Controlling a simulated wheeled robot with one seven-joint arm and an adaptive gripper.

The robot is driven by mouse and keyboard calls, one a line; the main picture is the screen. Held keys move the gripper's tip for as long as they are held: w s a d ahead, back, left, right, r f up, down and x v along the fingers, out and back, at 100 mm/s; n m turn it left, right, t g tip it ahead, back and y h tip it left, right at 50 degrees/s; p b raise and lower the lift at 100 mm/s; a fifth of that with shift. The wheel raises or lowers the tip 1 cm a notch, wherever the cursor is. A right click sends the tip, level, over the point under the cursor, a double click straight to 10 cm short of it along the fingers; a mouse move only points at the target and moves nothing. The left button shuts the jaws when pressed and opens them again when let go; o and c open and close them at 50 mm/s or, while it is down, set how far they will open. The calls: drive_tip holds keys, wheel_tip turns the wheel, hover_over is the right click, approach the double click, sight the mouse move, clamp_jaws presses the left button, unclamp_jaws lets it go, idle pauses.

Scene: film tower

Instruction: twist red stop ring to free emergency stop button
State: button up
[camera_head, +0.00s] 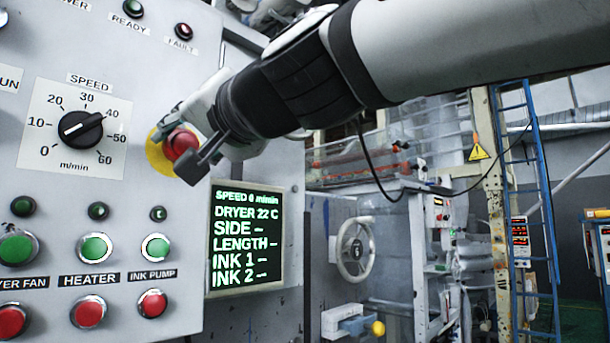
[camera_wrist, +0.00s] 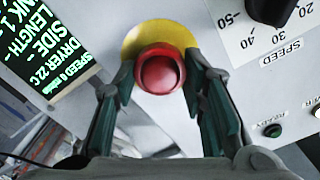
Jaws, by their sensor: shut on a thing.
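The red emergency stop button (camera_head: 181,144) sits on a yellow round plate (camera_head: 156,160) on the grey control panel, right of the speed dial. In the wrist view the red button (camera_wrist: 160,72) shows a raised round centre inside a red ring, with the yellow plate (camera_wrist: 150,32) behind it. My gripper (camera_head: 178,148) reaches in from the upper right. In the wrist view my gripper (camera_wrist: 160,78) has one finger on each side of the red ring, shut on it. Part of the button is hidden by the fingers in the head view.
Green buttons (camera_head: 92,248) and red buttons (camera_head: 88,312) line the lower panel. A handwheel (camera_head: 355,248) stands beyond the panel edge.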

idle(0.4)
drive_tip(key=o, duration=1.2)
drive_tip(key=shift+c, duration=0.2)
drive_tip(key=v, duration=1.2)
